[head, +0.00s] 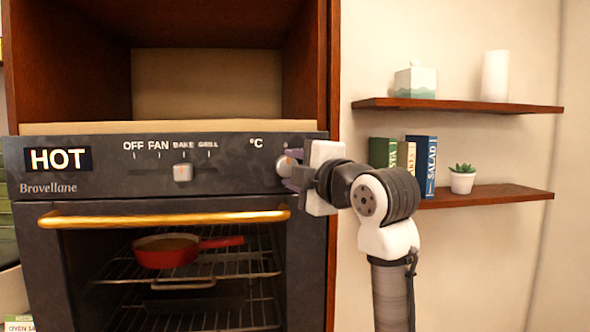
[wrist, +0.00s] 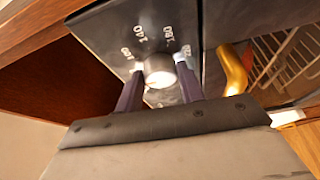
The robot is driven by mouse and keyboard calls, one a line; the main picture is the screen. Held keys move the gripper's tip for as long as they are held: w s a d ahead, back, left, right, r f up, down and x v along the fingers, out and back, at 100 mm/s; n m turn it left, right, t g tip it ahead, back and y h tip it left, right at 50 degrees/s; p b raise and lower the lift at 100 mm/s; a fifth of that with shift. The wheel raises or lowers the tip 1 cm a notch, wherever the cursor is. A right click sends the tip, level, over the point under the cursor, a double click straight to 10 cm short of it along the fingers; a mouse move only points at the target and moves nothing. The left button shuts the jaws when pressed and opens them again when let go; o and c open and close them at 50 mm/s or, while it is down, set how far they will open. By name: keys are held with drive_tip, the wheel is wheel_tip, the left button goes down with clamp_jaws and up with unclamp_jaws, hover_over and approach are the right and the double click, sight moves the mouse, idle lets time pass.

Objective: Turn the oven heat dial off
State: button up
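The oven heat dial (head: 284,166) is a round, pale knob at the right end of the dark oven panel (head: 100,165), below the °C mark. In the wrist view the dial (wrist: 158,71) sits between my two fingers, with small number marks around it; its exact setting is hard to read. My gripper (head: 294,171) is at the panel, one finger on each side of the dial, as the wrist view also shows (wrist: 160,66). The fingers are apart and very close to the dial; I cannot tell whether they press on it. The display (head: 58,160) reads HOT.
A mode slider (head: 183,173) stands near BAKE. The gold door handle (head: 165,218) runs below the panel, and in the wrist view it is right of my fingers (wrist: 234,72). A red pan (head: 170,252) sits inside the oven. Wall shelves (head: 460,104) are at right.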

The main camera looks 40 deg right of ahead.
drive_tip(key=o, duration=0.4)
drive_tip(key=s+a+b, duration=0.2)
drive_tip(key=s+b, duration=0.2)
drive_tip(key=s, duration=0.9)
drive_tip(key=shift+s+f+b, duration=0.25)
drive_tip(key=shift+s+b, duration=0.05)
drive_tip(key=shift+s, duration=0.05)
drive_tip(key=shift+a, duration=0.1)
